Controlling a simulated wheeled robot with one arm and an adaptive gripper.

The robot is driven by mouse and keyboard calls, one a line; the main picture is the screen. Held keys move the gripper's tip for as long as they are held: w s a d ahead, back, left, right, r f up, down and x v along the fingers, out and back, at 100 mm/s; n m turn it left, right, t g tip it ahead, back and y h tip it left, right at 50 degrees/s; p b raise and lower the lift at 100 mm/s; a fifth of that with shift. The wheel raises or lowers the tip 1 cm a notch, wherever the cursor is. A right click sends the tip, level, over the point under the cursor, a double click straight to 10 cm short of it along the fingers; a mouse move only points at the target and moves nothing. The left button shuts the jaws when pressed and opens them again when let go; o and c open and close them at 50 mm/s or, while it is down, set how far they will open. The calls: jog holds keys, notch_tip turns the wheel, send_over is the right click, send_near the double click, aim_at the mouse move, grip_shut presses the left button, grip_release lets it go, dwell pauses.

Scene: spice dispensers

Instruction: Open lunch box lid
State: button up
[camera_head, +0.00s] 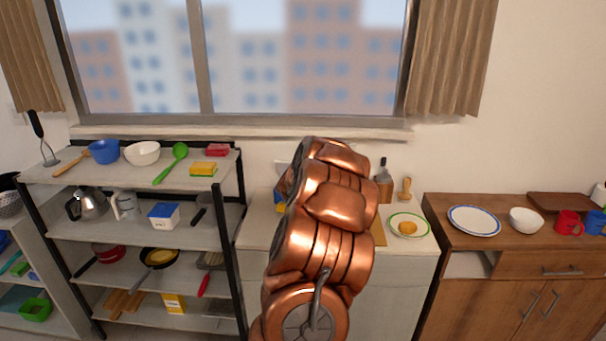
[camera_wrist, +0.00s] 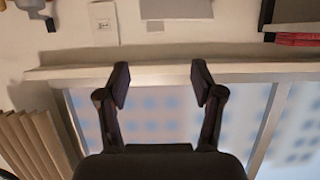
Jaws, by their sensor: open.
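A small white box with a blue lid (camera_head: 163,215) stands on the second shelf of the rack in the head view. It looks like the lunch box, and its lid appears to be on. My gripper (camera_wrist: 160,82) is open and empty in the wrist view, with its two dark fingers apart in front of the wall and window sill. In the head view my copper-coloured arm hides the gripper. The box is not recognisable in the wrist view.
The shelf rack (camera_head: 60,178) holds bowls, a kettle (camera_head: 88,203), a pan (camera_head: 160,257) and a green ladle (camera_head: 171,163). My arm covers much of the white counter (camera_head: 400,280). A wooden cabinet (camera_head: 560,265) with plates and mugs stands right. The window (camera_head: 240,60) is behind.

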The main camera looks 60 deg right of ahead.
jog(key=shift+v, duration=2.25)
jog(key=shift+c, duration=0.2)
